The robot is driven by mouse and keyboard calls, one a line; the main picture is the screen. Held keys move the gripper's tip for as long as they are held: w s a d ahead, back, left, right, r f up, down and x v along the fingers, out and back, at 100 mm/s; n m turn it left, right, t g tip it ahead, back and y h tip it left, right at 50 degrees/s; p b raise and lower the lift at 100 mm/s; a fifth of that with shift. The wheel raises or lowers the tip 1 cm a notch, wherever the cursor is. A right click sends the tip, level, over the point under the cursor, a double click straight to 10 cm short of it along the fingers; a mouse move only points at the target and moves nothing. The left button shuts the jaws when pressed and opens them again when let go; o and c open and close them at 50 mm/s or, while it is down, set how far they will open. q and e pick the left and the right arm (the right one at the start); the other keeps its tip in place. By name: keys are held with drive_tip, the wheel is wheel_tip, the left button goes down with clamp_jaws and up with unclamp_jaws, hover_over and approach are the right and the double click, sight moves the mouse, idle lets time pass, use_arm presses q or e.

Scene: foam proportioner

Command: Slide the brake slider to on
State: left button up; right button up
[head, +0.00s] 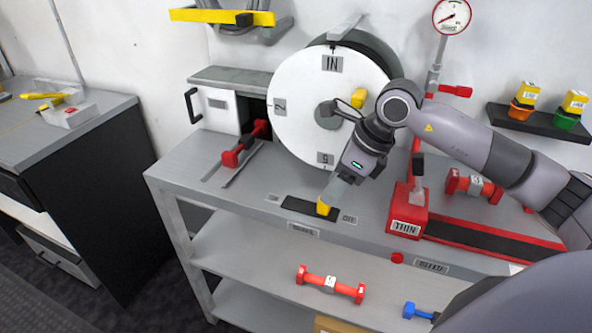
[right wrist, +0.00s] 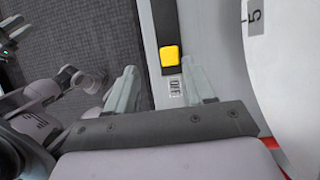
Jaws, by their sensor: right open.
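The brake slider is a yellow knob (head: 323,208) on a short black track (head: 298,205) along the front of the grey bench. The knob sits at the right end, next to a small label (head: 349,219) that seems to read OFF. A smaller label (head: 272,198) is at the track's left end. My right gripper (head: 334,194) is just above the knob and partly overlaps it. In the right wrist view its fingers (right wrist: 161,75) are spread, with the yellow knob (right wrist: 169,55) ahead between them; contact cannot be told.
A large white dial (head: 300,110) stands just behind the track. A red lever block (head: 405,215) labelled THIN is to the right. A red-handled slider (head: 238,152) is to the left. A red dumbbell-like piece (head: 330,284) lies on the shelf below.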

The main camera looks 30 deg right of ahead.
drive_tip(key=shift+w+d+h, duration=0.3)
drive_tip(key=shift+w+d, duration=0.1)
drive_tip(key=shift+d, duration=0.05)
drive_tip(key=shift+p+x, duration=0.3)
drive_tip(key=shift+x, duration=2.9)
drive_tip(key=shift+s, duration=0.15)
drive_tip(key=shift+a, duration=0.1)
clamp_jaws()
